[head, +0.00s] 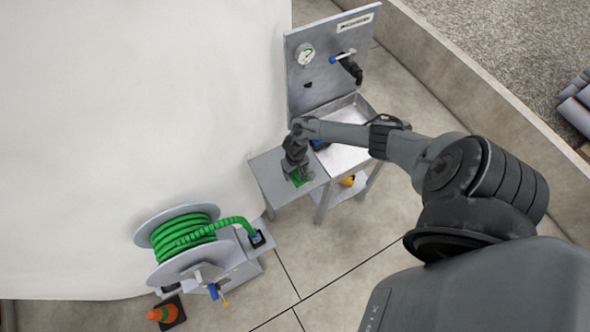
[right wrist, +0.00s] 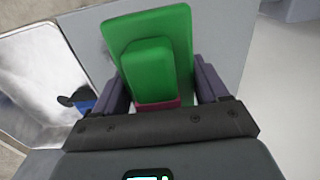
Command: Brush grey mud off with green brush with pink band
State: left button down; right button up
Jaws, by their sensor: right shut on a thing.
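The green brush (head: 300,180) is at the grey side shelf (head: 262,172) of the wash stand. In the right wrist view the green brush (right wrist: 180,38) shows its broad green body and a strip of its pink band (right wrist: 160,104). My right gripper (head: 295,165) is over the shelf, with its fingers on both sides of the brush, shut on it. I cannot tell whether the brush touches the shelf. I cannot make out any grey mud in either view. My left gripper is not in view.
Beside the shelf is a metal sink (head: 345,158) with a blue-and-black item (right wrist: 85,102) in it. A back panel (head: 315,75) carries a gauge and tap. A green hose reel (head: 182,238) and orange cone (head: 165,314) stand lower left. A large white surface (head: 130,110) fills the left.

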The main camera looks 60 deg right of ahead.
jog(key=shift+r+p, duration=1.1)
jog(key=shift+r, duration=0.2)
jog(key=shift+a, duration=0.1)
